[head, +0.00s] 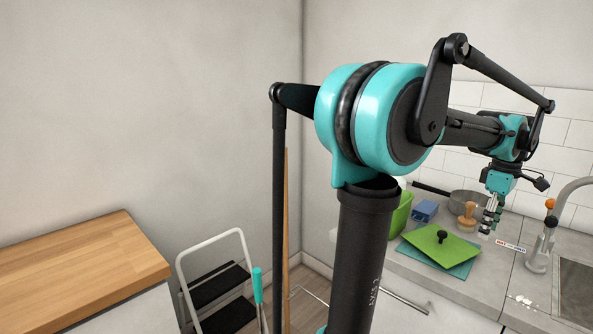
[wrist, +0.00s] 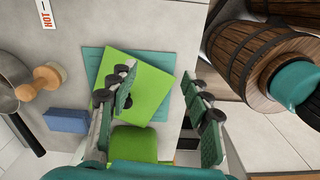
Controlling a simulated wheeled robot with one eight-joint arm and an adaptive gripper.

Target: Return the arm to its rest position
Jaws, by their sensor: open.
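My arm reaches out to the right in the head view, over the counter. My gripper (head: 491,215) hangs pointing down at its far end, above the counter and beside the green board (head: 455,252). In the wrist view my gripper (wrist: 160,108) has its two teal fingers spread wide apart, with nothing held between them. The green board (wrist: 152,88) lies below on a teal sheet (wrist: 91,58), and the left finger hides part of it.
On the counter (head: 483,286) are a pan (head: 466,203), a wooden-handled tool (head: 466,216), a blue block (head: 425,211) and a green container (head: 402,214). A tap (head: 543,245) stands at the right. A step stool (head: 222,290) and wooden worktop (head: 90,265) are at left.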

